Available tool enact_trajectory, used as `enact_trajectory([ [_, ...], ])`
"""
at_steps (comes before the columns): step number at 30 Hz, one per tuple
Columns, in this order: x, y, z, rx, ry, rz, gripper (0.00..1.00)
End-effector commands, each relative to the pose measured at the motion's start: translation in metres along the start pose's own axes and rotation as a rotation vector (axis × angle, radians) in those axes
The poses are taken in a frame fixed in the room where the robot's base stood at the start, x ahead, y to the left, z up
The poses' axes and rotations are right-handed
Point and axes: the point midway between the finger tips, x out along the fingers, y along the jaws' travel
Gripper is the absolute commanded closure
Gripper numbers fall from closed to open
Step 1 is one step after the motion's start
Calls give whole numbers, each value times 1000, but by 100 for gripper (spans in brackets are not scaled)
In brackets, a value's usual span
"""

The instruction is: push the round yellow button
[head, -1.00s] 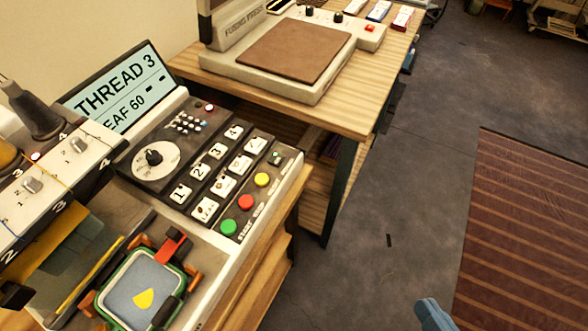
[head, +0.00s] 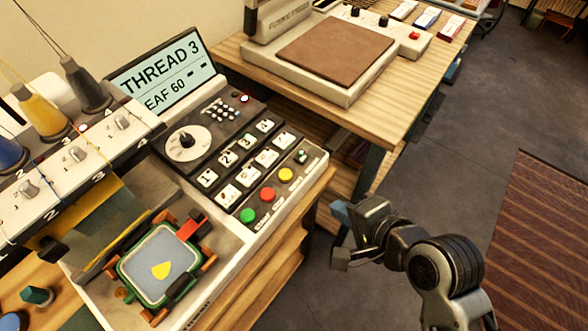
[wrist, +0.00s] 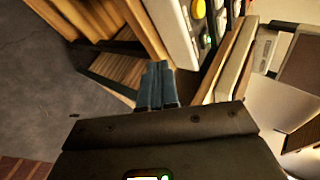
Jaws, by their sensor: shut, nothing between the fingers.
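The round yellow button (head: 286,174) is the upper right one in a diagonal row on the machine's control panel (head: 222,200), beyond a red button (head: 267,194) and a green button (head: 248,215). The yellow button also shows at the top edge of the wrist view (wrist: 199,9). My gripper (head: 340,213) is right of the panel and apart from it, over the gap beside the machine's table. Its blue fingers (wrist: 157,84) are together, with nothing between them. Nothing covers the yellow button in the head view.
A fusing press (head: 335,55) stands on a wooden table (head: 390,110) behind the panel. An embroidery hoop (head: 160,265) and thread spools (head: 45,118) are at the left. A display (head: 160,75) reads THREAD 3. Open floor (head: 440,165) lies to the right.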

Motion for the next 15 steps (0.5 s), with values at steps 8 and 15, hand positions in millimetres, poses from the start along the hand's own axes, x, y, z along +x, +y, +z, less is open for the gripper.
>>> enact_trajectory([
  [8, 28, -83, 16, 202, -172, 81, 100],
  [15, 31, -142, 32, 326, -280, 180, 100],
])
